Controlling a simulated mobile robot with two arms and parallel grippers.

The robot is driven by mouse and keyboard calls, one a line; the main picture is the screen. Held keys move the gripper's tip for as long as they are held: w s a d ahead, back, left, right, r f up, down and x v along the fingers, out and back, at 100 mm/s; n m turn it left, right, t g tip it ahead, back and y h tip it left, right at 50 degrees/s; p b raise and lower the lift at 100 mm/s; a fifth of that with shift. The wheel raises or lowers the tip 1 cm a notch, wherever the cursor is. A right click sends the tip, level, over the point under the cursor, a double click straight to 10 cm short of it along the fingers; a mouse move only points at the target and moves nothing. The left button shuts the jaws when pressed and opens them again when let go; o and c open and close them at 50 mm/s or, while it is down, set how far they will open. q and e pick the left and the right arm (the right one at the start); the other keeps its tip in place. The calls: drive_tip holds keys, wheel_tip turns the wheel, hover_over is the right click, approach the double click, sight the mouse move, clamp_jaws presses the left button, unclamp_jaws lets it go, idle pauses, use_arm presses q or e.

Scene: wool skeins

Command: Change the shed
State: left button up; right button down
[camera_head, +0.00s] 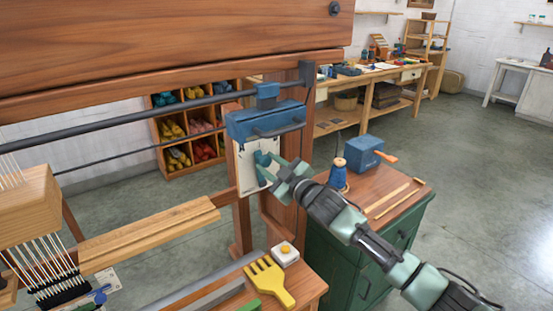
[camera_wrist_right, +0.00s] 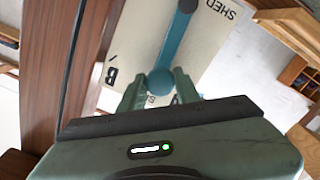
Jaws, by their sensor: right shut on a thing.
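The shed lever is a teal bar (camera_wrist_right: 176,48) with a round knob (camera_wrist_right: 160,82) at its end, in front of a white plate (camera_head: 245,174) marked "SHED". A letter B shows on the plate beside the knob in the right wrist view; other lettering is partly hidden. The plate hangs under a blue housing (camera_head: 265,122) on the loom's wooden post. My right gripper (camera_head: 277,172) is shut on the lever's knob, one finger on each side. My left gripper is not in view.
A green cabinet (camera_head: 350,255) at right bears a blue box (camera_head: 364,152), a blue spool (camera_head: 338,178) and wooden sticks. A yellow comb (camera_head: 270,283) and a white button box (camera_head: 285,254) lie below the lever. The loom's beam (camera_head: 150,238) is at left.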

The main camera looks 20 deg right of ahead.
sight(257, 173)
drive_tip(key=shift+s+a+f+n, duration=0.2)
drive_tip(key=shift+a+n, duration=0.4)
drive_tip(key=shift+n, duration=0.2)
drive_tip(key=shift+s+a+f+n, duration=0.2)
drive_tip(key=shift+s+a+n, duration=0.05)
drive_tip(key=shift+a+n, duration=0.5)
drive_tip(key=shift+s+a+f+n, duration=0.2)
drive_tip(key=shift+a+n, duration=0.3)
drive_tip(key=shift+n, duration=0.35)
drive_tip(key=c, duration=1)
unclamp_jaws()
drive_tip(key=shift+c, duration=0.2)
drive_tip(key=shift+s, duration=0.1)
drive_tip(key=v, duration=0.7)
drive_tip(key=shift+s+b, duration=0.3)
drive_tip(key=shift+b, duration=0.05)
